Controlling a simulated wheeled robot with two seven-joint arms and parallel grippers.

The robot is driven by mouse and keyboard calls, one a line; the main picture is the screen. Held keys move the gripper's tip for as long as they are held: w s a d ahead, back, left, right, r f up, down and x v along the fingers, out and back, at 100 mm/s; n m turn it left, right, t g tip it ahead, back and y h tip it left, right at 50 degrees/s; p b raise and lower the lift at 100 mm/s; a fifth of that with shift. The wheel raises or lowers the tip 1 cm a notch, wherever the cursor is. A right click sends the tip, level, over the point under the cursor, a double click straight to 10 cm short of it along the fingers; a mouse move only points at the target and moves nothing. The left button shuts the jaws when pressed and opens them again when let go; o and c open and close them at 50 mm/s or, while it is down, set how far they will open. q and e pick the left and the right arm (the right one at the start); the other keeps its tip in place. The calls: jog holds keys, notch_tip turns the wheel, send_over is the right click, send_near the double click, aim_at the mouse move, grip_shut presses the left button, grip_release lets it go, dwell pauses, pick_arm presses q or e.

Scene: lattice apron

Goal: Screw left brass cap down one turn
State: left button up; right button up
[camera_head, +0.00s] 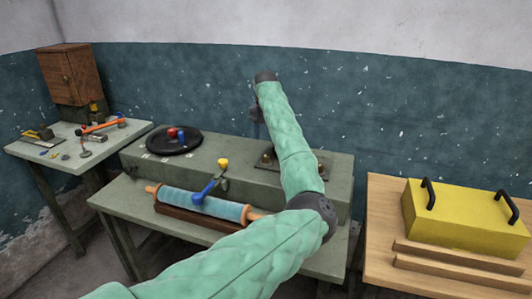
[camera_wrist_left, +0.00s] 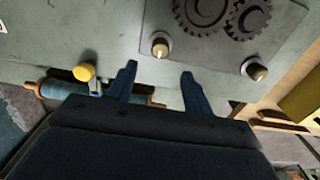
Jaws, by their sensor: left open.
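The left brass cap (camera_wrist_left: 160,49) sits on a pale round base at the edge of a grey plate with dark gears (camera_wrist_left: 205,14) in the left wrist view. A second brass cap (camera_wrist_left: 256,70) sits to its right. In the head view a brass cap (camera_head: 268,155) shows just left of my arm, which hides much of the plate. My left gripper (camera_wrist_left: 159,69) is open and empty. In the wrist view its two dark blue fingers lie either side of the left cap's line, with the cap beyond the tips, not visibly touched. My right gripper is not in view.
A yellow box (camera_head: 462,215) stands on a wooden table at right. A tool table (camera_head: 60,158) is at left.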

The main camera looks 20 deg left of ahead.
aim_at(266, 155)
pick_arm(q)
jog(key=shift+w+f+n, duration=0.1)
jog(key=shift+n, duration=0.6)
jog(key=shift+f, duration=0.15)
notch_tip(266, 155, down, 6)
jog(key=shift+f+p, duration=0.1)
jog(key=shift+p, duration=0.65)
jog(key=shift+f, duration=0.65)
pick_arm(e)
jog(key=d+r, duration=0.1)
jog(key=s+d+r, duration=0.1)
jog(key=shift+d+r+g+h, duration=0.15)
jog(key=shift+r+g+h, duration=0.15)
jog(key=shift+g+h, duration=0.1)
pick_arm(q)
jog(key=c, duration=1)
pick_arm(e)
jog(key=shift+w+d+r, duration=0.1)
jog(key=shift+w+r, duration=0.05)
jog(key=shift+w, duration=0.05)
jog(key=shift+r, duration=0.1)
